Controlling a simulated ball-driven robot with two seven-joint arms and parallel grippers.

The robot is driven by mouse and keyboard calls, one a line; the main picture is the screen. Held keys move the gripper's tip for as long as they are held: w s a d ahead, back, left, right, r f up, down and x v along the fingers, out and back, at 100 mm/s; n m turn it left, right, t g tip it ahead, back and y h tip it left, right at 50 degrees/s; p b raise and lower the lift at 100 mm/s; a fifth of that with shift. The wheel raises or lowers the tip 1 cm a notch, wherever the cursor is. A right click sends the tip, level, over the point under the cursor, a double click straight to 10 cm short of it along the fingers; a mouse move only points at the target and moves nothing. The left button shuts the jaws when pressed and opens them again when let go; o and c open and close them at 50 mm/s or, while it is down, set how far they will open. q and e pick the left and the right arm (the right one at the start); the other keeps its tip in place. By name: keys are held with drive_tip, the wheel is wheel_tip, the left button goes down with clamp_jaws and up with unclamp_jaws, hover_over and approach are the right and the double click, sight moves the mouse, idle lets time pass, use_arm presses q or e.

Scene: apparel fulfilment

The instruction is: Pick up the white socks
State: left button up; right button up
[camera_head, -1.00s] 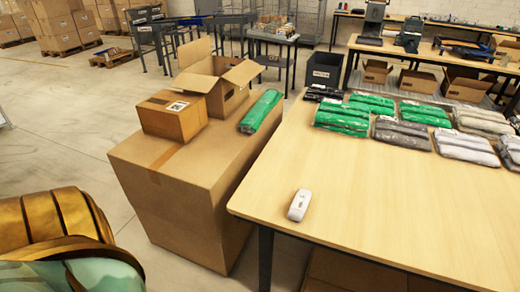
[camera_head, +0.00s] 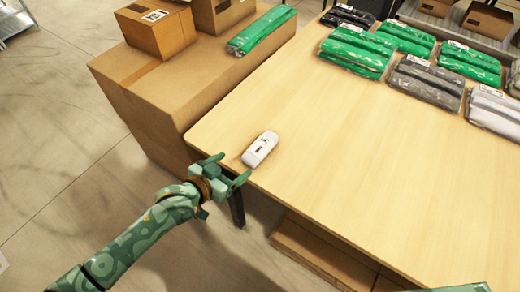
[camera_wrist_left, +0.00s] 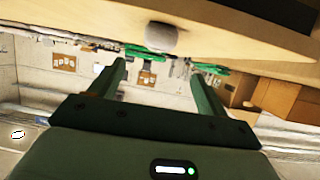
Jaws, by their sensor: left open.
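The white socks (camera_head: 260,149) are a small white rolled bundle with dark print, lying alone on the wooden table (camera_head: 330,170) near its front left corner. My left gripper (camera_head: 229,169) is green, open and empty. It is just off the table's edge, close to the socks and apart from them. In the left wrist view the socks (camera_wrist_left: 161,38) show as a pale rounded shape beyond the two spread fingers (camera_wrist_left: 158,85). My right gripper is not in view.
Green packs (camera_head: 354,52), grey packs (camera_head: 427,80) and a white pack (camera_head: 495,110) lie at the table's back right. A large carton (camera_head: 165,80) stands left of the table, bearing a small box (camera_head: 160,32) and a green pack (camera_head: 262,29). The table around the socks is clear.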

sight(256, 153)
use_arm(q)
drive_tip(key=b+x, duration=0.2)
drive_tip(key=x, duration=0.4)
drive_tip(key=shift+w+d+f, duration=0.1)
drive_tip(key=shift+w+f, duration=0.05)
drive_tip(key=shift+f, duration=0.1)
drive_tip(key=b+x, duration=0.1)
drive_tip(key=x, duration=0.1)
drive_tip(key=b+x, duration=0.2)
drive_tip(key=x, duration=0.1)
drive_tip(key=shift+d+f, duration=0.25)
drive_tip(key=shift+f, duration=0.05)
drive_tip(key=shift+r, duration=0.15)
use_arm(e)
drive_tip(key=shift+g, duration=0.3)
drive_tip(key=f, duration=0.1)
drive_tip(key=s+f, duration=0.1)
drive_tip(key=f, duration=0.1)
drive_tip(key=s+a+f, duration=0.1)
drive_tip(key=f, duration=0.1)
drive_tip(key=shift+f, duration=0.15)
use_arm(q)
drive_tip(key=c, duration=1.1)
